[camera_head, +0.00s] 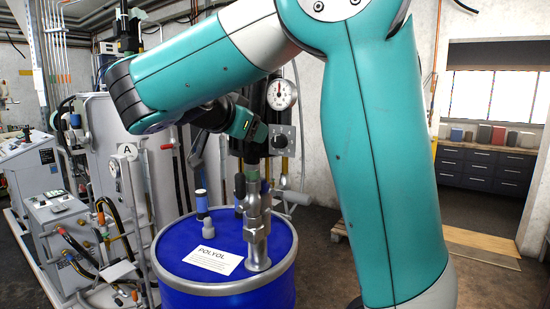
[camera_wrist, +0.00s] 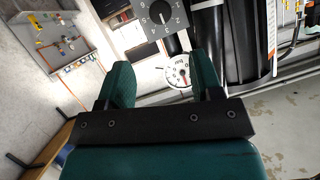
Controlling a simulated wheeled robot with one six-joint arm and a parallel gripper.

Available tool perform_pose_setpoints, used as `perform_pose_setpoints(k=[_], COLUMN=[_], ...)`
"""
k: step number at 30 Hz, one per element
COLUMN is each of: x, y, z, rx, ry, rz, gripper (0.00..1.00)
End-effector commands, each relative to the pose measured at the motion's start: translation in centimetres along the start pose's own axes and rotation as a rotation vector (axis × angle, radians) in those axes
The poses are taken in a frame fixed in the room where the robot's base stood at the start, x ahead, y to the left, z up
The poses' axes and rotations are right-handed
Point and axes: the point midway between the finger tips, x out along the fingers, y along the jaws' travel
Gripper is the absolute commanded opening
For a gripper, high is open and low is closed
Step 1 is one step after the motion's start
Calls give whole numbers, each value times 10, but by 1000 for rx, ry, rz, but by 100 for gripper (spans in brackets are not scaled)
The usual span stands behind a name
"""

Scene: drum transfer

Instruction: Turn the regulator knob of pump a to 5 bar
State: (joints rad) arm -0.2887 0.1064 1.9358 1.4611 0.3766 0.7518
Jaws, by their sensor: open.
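A regulator knob on a grey square plate (camera_head: 282,140) shows in the head view, just below a round white gauge (camera_head: 281,94). In the wrist view the numbered plate (camera_wrist: 157,17) is cut by the top edge, and the knob's exact setting is hard to read. The gauge (camera_wrist: 178,72) shows there beyond the fingers. My gripper (camera_wrist: 161,63) is open and empty, its two teal fingers apart and short of the knob. In the head view my wrist is left of the knob, with the fingers hard to make out. A sign lettered A (camera_head: 127,152) stands farther left.
A blue drum (camera_head: 225,291) labelled POLYOL stands in front, with a metal pump tube (camera_head: 257,220) rising from its lid. Hoses and a grey control box (camera_head: 62,225) are at the left. Drawers (camera_head: 485,170) stand at the back right.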

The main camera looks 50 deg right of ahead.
Motion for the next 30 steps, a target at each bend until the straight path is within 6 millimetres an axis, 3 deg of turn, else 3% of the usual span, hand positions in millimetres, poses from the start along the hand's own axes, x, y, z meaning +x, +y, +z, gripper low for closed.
perform_pose_setpoints(k=[1, 19, 30], x=[8, 54, 122], y=[2, 3, 1], z=[8, 7, -4], rx=[6, 3, -3], ry=[0, 2, 3], rz=[1, 1, 5], gripper=[60, 60, 60])
